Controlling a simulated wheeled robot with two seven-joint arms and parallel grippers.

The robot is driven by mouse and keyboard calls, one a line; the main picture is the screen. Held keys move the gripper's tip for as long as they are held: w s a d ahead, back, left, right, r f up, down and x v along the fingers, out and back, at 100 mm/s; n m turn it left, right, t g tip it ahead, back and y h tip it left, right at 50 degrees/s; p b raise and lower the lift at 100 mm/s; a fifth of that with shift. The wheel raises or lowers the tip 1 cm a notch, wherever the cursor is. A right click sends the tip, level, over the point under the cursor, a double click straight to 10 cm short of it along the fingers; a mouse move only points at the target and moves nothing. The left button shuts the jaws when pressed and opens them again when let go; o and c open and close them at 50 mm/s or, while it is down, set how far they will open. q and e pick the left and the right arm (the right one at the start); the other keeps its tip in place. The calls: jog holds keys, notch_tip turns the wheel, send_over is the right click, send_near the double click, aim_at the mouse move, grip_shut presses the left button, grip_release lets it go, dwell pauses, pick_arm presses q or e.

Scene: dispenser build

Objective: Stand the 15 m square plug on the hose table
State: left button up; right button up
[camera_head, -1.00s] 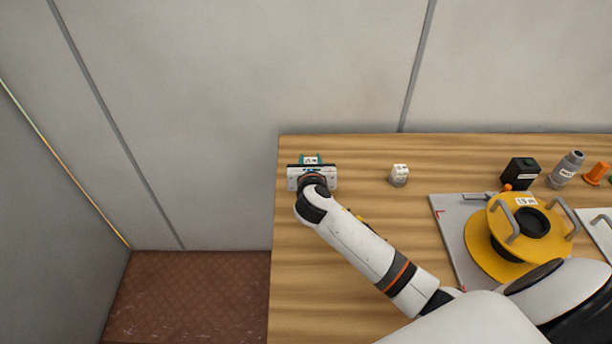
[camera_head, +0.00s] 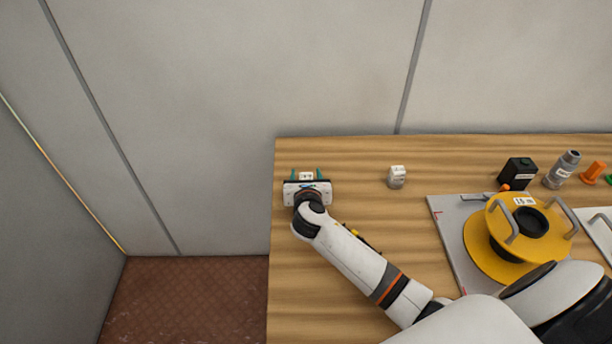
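My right gripper (camera_head: 306,174) is over the wooden table (camera_head: 350,245) near its back left corner. Its two teal fingers are spread apart. A small white block (camera_head: 306,176), which looks like a square plug, shows between them with a gap on each side. Its lower part is hidden behind the gripper body, and its label is too small to read. Another white block with grey lower sides (camera_head: 397,177) stands on the table to the right, apart from the gripper. My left gripper is not in view.
A yellow reel (camera_head: 480,250) with a label and grey handles sits on a grey plate (camera_head: 450,222) at the right. A black box (camera_head: 517,174), a grey cylinder (camera_head: 562,169) and an orange piece (camera_head: 593,172) stand behind it. The table between the blocks is clear.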

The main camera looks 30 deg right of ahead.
jog(key=shift+s+r, duration=0.2)
jog(key=v, duration=1.1)
jog(key=shift+s+a+r+p, duration=0.15)
jog(key=shift+s+p, duration=0.1)
jog(key=shift+p, duration=0.15)
